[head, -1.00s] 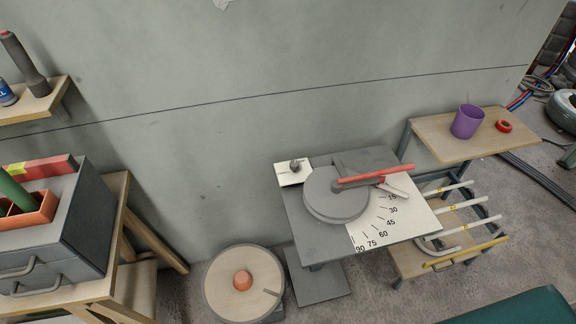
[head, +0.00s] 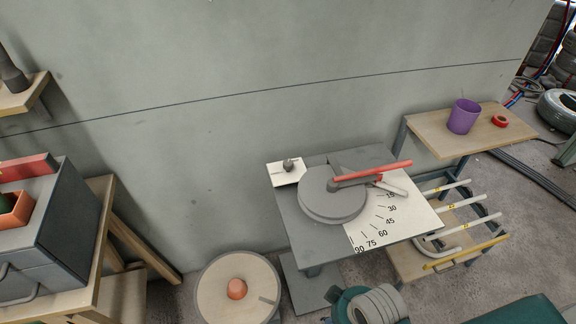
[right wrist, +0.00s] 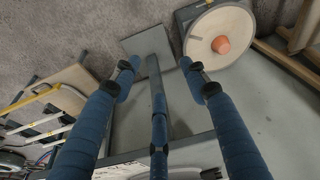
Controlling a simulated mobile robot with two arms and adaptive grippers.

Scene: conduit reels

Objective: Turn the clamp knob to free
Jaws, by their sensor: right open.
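A small dark knob (head: 289,164), which looks like the clamp knob, stands on a white plate (head: 279,177) at the back left corner of the bender table. Its setting is too small to read. Beside it is a round grey disc (head: 330,198) with a red-handled lever (head: 372,171). I cannot make out the knob in the right wrist view. My right gripper (right wrist: 158,68) is open and empty, its blue fingers spread, with the table's post and foot plate (right wrist: 147,42) beyond them. My left gripper is not in view.
A wooden reel disc (head: 213,287) with an orange hub (head: 237,289) is on the floor left of the table. A shelf (head: 437,134) at right holds a purple cup (head: 463,116) and red tape (head: 500,121). White bent pipes (head: 460,210) lie on a rack below.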

